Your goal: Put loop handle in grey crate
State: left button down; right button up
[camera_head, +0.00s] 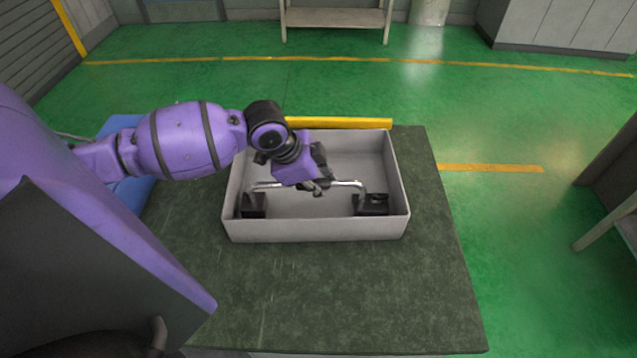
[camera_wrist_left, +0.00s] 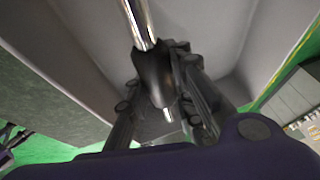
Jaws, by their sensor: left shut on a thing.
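The grey crate (camera_head: 315,229) stands on the dark green table top, open upward. The loop handle, a shiny metal bar (camera_head: 346,184) with a dark block at each end, is inside the crate's walls, lying crosswise. The right end block (camera_head: 372,204) is near the crate's front right corner; the left one (camera_head: 252,205) is near the left wall. My left gripper (camera_head: 320,184) reaches down into the crate and is shut on the handle near its middle. In the left wrist view the metal bar (camera_wrist_left: 140,22) and a dark part (camera_wrist_left: 154,75) show between the fingers. Whether the handle touches the crate floor is unclear.
A yellow bar (camera_head: 340,123) lies behind the crate. A blue item (camera_head: 128,190) is at the table's left, partly under my arm. The table (camera_head: 350,300) is clear in front of the crate. A shelf stand (camera_head: 335,17) is in the background.

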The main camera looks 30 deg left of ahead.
pick_arm(q)
jog(key=c, duration=1.5)
grip_release()
pick_arm(e)
jog(key=shift+a, duration=0.1)
pick_arm(q)
jog(key=shift+r, duration=0.3)
jog(key=p+v, duration=0.1)
jog(key=v, duration=1)
jog(key=shift+s+a+r+p, duration=0.1)
jog(key=shift+s+r+p, duration=0.15)
jog(key=shift+p, duration=0.1)
pick_arm(e)
jog(key=shift+w+a+r, duration=0.1)
jog(key=shift+a+r, duration=0.05)
jog(key=shift+r, duration=0.6)
